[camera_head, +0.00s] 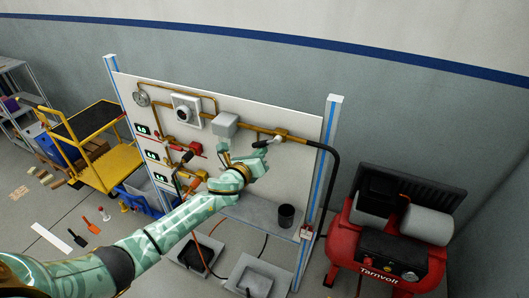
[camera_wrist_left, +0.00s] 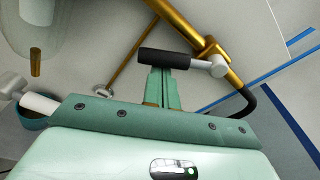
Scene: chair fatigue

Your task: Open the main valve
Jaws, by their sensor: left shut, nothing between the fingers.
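The main valve appears to be the lever valve on the brass pipe at the panel's upper right. Its black-gripped lever (camera_head: 268,142) points left from the brass valve body (camera_head: 282,134). In the left wrist view, the black grip (camera_wrist_left: 165,57) lies roughly level, with a pale metal arm joining it to the brass pipe at right. My left gripper (camera_head: 261,153) is just below the grip in the head view. In the wrist view its closed fingers (camera_wrist_left: 162,80) end at the grip's lower edge; I cannot tell whether they touch. Nothing is between them. My right gripper is out of view.
A dark cup (camera_head: 286,215) stands on the grey shelf below. A red compressor (camera_head: 375,250) is at right, a yellow cart (camera_head: 122,163) at left. A black hose hangs at the panel's right edge.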

